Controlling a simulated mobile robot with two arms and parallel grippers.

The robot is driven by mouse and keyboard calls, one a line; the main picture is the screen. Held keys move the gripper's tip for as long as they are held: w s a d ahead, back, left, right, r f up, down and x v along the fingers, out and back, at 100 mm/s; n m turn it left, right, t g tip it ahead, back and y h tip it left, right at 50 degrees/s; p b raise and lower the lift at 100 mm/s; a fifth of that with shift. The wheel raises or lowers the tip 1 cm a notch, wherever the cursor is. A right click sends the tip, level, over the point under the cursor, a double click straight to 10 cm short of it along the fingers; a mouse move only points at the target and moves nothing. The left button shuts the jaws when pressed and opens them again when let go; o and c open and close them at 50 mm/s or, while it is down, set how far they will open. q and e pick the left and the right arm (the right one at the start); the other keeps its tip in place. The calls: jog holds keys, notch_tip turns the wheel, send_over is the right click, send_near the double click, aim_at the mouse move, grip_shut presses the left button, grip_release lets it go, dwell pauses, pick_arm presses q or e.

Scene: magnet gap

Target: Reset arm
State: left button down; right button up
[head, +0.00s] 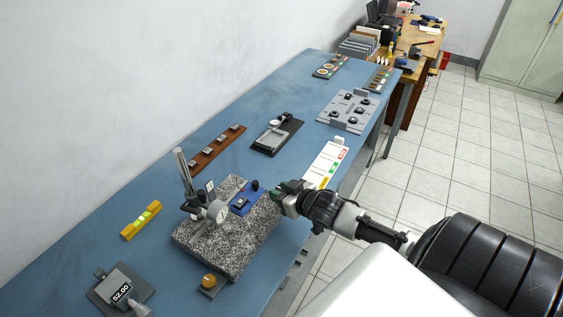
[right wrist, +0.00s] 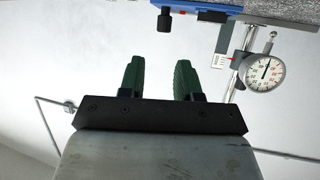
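My right gripper (head: 278,190) is over the right edge of the speckled granite plate (head: 222,248) in the head view, to the right of the small blue fixture (head: 243,201). In the right wrist view its two green fingers (right wrist: 160,80) stand apart with nothing between them. The blue fixture also shows at the top of the right wrist view (right wrist: 205,8). The dial gauge (right wrist: 266,72) on its stand shows at the right of that view. It also shows in the head view (head: 217,212). My left gripper is not in view.
A yellow level (head: 141,220), a grey device reading 52.00 (head: 121,290) and a brass-knobbed block (head: 209,283) lie around the plate on the blue bench (head: 70,262). A brown strip (head: 216,147), a black fixture (head: 276,134) and a white labelled tray (head: 326,164) lie farther back.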

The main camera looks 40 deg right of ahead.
dwell(0.5)
jog(key=s+a+f+g, duration=0.3)
jog(key=s+a+g, duration=0.2)
jog(key=s+a, duration=0.6)
jog(key=s+a+r+n+g, duration=0.1)
jog(key=s+a+r+g, duration=0.15)
jog(key=s, duration=0.35)
jog(key=s+a+r+g, duration=0.1)
jog(key=s+a+g, duration=0.2)
jog(key=s, duration=0.3)
notch_tip(320, 180, down, 29)
jog(key=s+b, duration=0.1)
jog(key=b, duration=0.1)
jog(key=s+d+f+g+h+b, duration=0.1)
jog(key=s+d+f+g, duration=0.1)
jog(key=s+f, duration=1.4)
jog(key=shift+s+d+f+n+b, duration=0.15)
jog(key=shift+d+f+n+b, duration=0.2)
jog(key=shift+d+f, duration=0.35)
